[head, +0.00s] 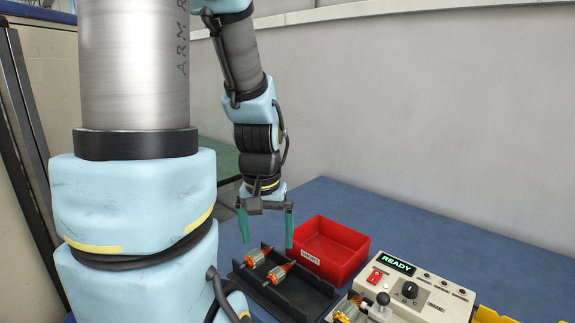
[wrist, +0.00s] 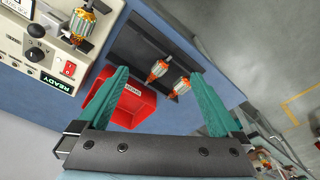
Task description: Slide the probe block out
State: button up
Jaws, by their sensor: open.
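The tester (head: 420,295) is a pale box at the lower right of the head view, with a lit READY display; it is at the upper left in the wrist view (wrist: 50,62). A small light block with a round knob (head: 382,301), apparently the probe block, sits at its near left end beside a copper-wound armature (head: 346,311). My gripper (head: 266,240) is open and empty, pointing down above the dark tray, left of the tester. Its green fingers frame the wrist view (wrist: 158,75).
A dark tray (head: 304,299) holds two armatures (head: 255,257) (head: 278,272). A red bin (head: 337,243) labelled SHORT stands behind it, close to my right finger in the head view. A yellow object (head: 492,316) is at the lower right. The blue table (head: 440,240) is clear behind the tester.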

jog(key=a, duration=0.2)
jog(key=shift+s+a+f+n, duration=0.25)
jog(key=shift+s+a+n, duration=0.05)
jog(key=shift+n, duration=0.1)
